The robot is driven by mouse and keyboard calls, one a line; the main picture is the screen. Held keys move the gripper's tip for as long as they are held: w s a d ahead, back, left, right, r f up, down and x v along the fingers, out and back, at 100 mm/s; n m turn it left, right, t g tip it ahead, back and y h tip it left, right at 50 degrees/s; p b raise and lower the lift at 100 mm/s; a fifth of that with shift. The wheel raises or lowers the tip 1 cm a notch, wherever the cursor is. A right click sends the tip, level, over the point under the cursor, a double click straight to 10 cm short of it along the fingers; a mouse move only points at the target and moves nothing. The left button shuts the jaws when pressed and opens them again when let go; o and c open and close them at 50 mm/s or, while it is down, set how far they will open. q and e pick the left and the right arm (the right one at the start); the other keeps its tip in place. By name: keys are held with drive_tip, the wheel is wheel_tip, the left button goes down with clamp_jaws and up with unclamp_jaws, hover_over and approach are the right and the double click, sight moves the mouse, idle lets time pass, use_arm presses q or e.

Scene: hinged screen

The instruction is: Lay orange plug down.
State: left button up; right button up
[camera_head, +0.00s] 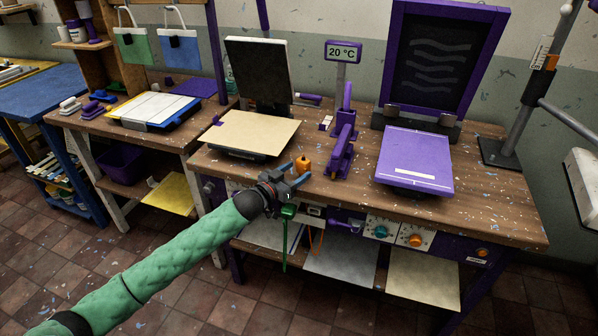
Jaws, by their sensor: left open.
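The orange plug (303,165) stands upright on the wooden bench, near its front edge and right of the cream board. My left gripper (293,174) reaches in from the lower left, with its two blue-grey fingers spread open. The plug is just beyond the fingertips, and I cannot tell whether they touch it. My left wrist hides part of the bench edge. My right gripper is out of view.
A hinged screen with a cream platen (247,133) is behind the gripper. A purple clamp stand (343,140) and purple platen (415,158) are to the right. Below the bench edge are a green connector (289,211) and dials (381,231).

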use_arm(q)
drive_tip(key=b+v, duration=0.2)
drive_tip(key=v, duration=0.8)
drive_tip(key=s+d+f+n+g+y, duration=0.2)
drive_tip(key=s+f+n+g+y, duration=0.3)
drive_tip(key=s+f, duration=1.05)
drive_tip(key=s+a+f+g+y, duration=0.1)
drive_tip(key=s+a+f+g, duration=0.1)
drive_tip(key=s, duration=0.7)
drive_tip(key=s+a+f+g+y, duration=0.2)
drive_tip(key=s+f, duration=0.1)
drive_tip(key=s, duration=0.7)
drive_tip(key=s+a+f+g+y, duration=0.1)
drive_tip(key=s+a+f+g, duration=0.1)
drive_tip(key=s, duration=0.8)
drive_tip(key=shift+s+a+f+n+g+y, duration=0.2)
drive_tip(key=shift+a+f+n+g+y, duration=0.1)
drive_tip(key=shift+y, duration=0.1)
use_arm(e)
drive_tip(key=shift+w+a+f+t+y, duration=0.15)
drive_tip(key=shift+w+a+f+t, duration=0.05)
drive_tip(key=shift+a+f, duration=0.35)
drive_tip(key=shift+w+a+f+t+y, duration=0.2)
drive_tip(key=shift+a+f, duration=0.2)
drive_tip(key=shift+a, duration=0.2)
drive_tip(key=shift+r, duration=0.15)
